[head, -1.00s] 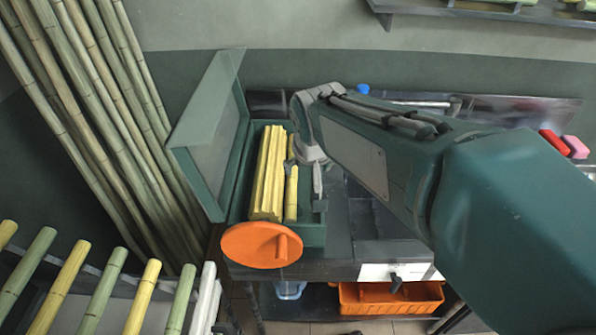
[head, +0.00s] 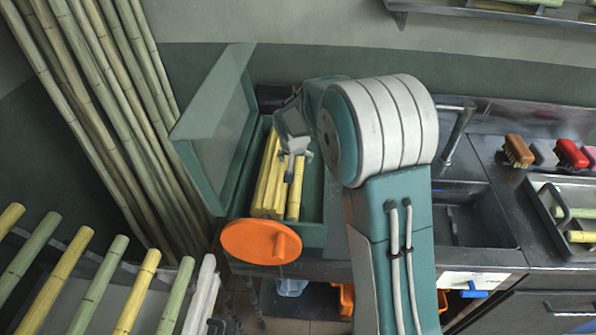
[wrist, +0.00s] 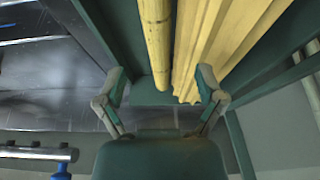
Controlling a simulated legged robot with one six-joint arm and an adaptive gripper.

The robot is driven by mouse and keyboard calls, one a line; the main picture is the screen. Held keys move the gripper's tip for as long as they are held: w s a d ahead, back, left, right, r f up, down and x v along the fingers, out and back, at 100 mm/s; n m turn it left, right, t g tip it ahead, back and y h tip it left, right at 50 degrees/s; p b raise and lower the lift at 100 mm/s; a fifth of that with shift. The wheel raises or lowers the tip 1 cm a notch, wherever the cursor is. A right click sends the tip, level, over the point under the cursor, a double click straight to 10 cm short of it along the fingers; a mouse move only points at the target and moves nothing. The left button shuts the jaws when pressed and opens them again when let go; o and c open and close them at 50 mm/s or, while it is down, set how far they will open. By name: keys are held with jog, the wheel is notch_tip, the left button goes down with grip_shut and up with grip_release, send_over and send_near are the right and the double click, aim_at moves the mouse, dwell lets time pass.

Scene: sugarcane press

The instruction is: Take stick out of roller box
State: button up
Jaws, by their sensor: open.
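The green roller box (head: 316,205) stands with its lid (head: 218,125) raised on the left side. Inside lie ridged yellow rollers (head: 266,185) and, to their right, a thinner yellow stick (head: 294,192). My gripper (head: 292,165) is over the box's far part, above the stick and rollers, and hides their far ends. In the wrist view, my gripper (wrist: 165,92) is open, its fingers wide apart. The stick (wrist: 155,40) and the rollers (wrist: 205,45) show beyond and between the fingertips. The gripper holds nothing.
An orange crank wheel (head: 258,242) is on the box's front. Tall canes (head: 120,110) lean at the left; several cut canes (head: 70,265) stand at front left.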

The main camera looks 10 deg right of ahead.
aim_at(297, 169)
jog(key=shift+x, duration=1.05)
jog(key=x, duration=0.4)
jog(key=shift+s+d+f, duration=0.1)
jog(key=shift+d+f, duration=0.1)
jog(key=shift+d, duration=0.05)
jog(key=shift+w+f, duration=0.2)
jog(key=shift+f, duration=0.3)
jog(key=shift+a, duration=0.2)
jog(key=c, duration=0.3)
jog(key=shift+d, duration=0.1)
grip_shut()
